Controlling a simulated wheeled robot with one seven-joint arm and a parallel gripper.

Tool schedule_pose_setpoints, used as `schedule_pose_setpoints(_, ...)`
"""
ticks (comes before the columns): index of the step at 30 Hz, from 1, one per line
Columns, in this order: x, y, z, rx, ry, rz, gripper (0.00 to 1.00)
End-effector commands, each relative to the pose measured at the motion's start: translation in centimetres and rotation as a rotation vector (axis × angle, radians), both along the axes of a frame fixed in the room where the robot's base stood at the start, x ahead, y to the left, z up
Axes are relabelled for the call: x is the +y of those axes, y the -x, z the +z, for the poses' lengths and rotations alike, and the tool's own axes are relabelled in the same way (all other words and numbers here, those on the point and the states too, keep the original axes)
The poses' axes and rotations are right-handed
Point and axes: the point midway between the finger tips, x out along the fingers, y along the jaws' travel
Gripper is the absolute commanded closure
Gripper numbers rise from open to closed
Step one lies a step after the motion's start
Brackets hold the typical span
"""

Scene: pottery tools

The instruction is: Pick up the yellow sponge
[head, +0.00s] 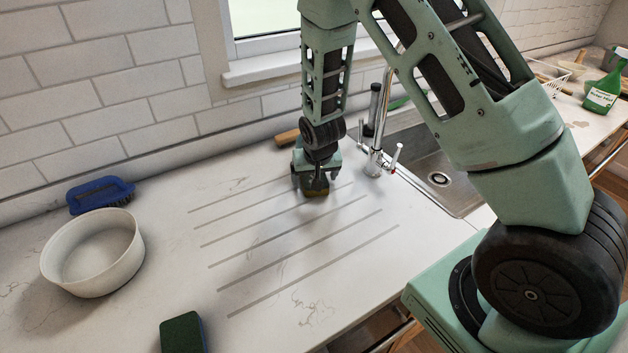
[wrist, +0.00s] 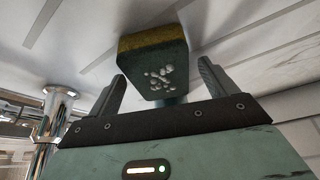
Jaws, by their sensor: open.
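The yellow sponge (wrist: 150,42) has a yellow side and a dark green face with white foam bubbles, seen in the wrist view. It lies on the white counter between and just beyond the fingers of my gripper (wrist: 163,80). The fingers are apart, with a gap visible on each side of the sponge. In the head view my gripper (head: 316,178) points down over the grooved drainboard area. Only a small dark yellowish part of the sponge (head: 317,191) shows below it; the gripper hides the rest.
A green-topped block (head: 183,333) lies at the front edge. A white bowl (head: 92,272) and a blue brush (head: 100,191) stand at left. A chrome tap (head: 377,158) and sink (head: 437,180) are close on the right. A wooden object (head: 287,137) lies behind my gripper. The grooved counter in front is clear.

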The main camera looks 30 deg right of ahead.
Motion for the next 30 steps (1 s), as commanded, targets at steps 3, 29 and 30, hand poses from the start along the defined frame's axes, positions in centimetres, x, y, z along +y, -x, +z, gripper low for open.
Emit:
schedule_pose_setpoints(3,0.0,0.01,-0.16,0.0,0.0,0.0,0.15)
schedule_pose_setpoints(29,-0.01,0.01,-0.46,0.0,0.0,0.0,0.49)
schedule_pose_setpoints(30,-0.01,0.01,-0.46,0.0,0.0,0.0,0.49)
